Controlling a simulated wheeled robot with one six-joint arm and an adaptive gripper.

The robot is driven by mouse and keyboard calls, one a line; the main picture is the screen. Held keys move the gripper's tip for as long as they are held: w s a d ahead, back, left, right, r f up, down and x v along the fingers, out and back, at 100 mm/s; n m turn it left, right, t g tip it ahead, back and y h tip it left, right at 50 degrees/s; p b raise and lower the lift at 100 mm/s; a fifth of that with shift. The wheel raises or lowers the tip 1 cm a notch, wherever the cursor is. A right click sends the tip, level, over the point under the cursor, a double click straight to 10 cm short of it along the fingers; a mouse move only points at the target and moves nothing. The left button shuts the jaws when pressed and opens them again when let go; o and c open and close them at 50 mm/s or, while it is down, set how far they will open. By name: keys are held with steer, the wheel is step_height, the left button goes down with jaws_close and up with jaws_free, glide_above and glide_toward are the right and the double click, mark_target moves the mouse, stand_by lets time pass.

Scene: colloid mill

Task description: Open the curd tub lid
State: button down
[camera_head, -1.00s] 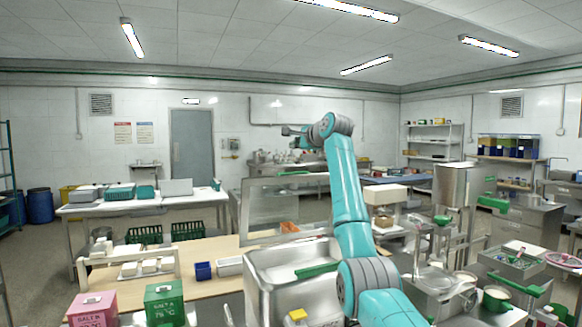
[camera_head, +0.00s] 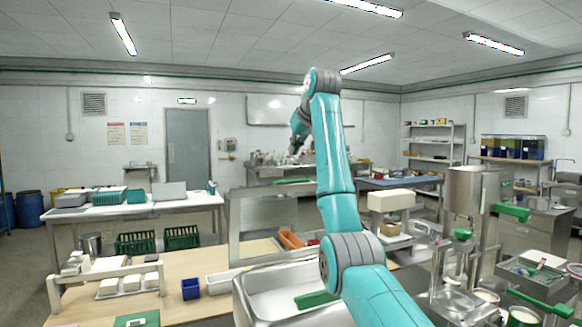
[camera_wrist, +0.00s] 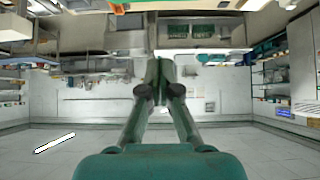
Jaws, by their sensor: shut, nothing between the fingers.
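The curd tub (camera_head: 262,308) is an open-topped steel basin at the front centre in the head view, partly hidden by my arm. Its inside is visible, with a pale bottom and a green item (camera_head: 316,299). My gripper (camera_head: 294,149) is high above and beyond the tub, apart from the panel. In the wrist view its fingers (camera_wrist: 160,66) converge with nothing between them.
A wooden table (camera_head: 205,262) with white blocks (camera_head: 130,284) and a blue bin (camera_head: 190,289) lies left of the tub. A steel mill with a hopper (camera_head: 474,192) stands at right. A white-topped bench (camera_head: 135,210) is at back left. Air around my gripper is clear.

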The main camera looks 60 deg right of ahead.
steer(key=shift+w+d+f, duration=0.3)
steer(key=shift+w+f, duration=0.2)
steer(key=shift+f, duration=0.9)
steer(key=shift+w+d+f, duration=0.3)
steer(key=shift+w+f, duration=0.2)
steer(key=shift+f, duration=0.95)
steer(key=shift+w+d+f, duration=0.3)
steer(key=shift+w+f, duration=0.2)
steer(key=shift+f, duration=0.9)
